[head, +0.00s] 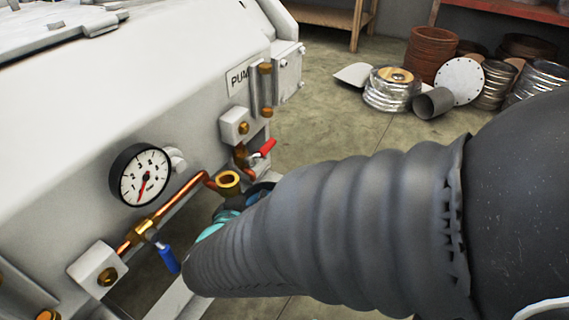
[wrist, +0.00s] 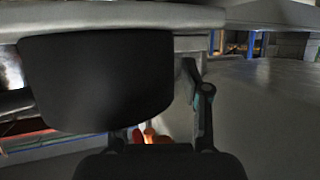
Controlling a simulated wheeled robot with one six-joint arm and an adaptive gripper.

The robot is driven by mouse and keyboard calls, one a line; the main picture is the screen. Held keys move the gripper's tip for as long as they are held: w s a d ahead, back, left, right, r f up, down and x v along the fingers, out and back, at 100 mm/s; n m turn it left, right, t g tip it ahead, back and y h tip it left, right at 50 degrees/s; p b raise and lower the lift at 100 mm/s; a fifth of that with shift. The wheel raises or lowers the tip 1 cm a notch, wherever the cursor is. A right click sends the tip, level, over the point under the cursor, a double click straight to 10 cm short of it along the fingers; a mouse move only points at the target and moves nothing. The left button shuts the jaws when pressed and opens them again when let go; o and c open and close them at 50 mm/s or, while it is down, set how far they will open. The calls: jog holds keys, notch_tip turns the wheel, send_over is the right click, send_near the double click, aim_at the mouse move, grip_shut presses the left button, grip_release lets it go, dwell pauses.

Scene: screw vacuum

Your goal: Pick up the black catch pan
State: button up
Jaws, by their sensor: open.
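In the head view my gripper (head: 230,214) is mostly hidden behind my own grey sleeved arm. Only teal and dark parts show, below the brass cup fitting. In the wrist view a large smooth black rounded shape (wrist: 95,82) fills the left and middle, close to the camera. It may be the black catch pan, but I cannot tell for certain. My open gripper (wrist: 165,75) has its right finger in plain sight, apart from that shape at its right edge. The black shape hides most of the left finger. No catch pan can be made out in the head view.
The white pump housing (head: 150,70) carries a gauge (head: 140,176), a copper pipe (head: 182,199), a blue-handled valve (head: 168,258) and a red-handled valve (head: 265,148), all near my gripper. Hoses and drums (head: 432,55) lie at the back right. Open floor lies between.

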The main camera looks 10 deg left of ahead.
jog(key=shift+c, duration=0.3)
grip_shut()
jog(key=shift+r, duration=0.25)
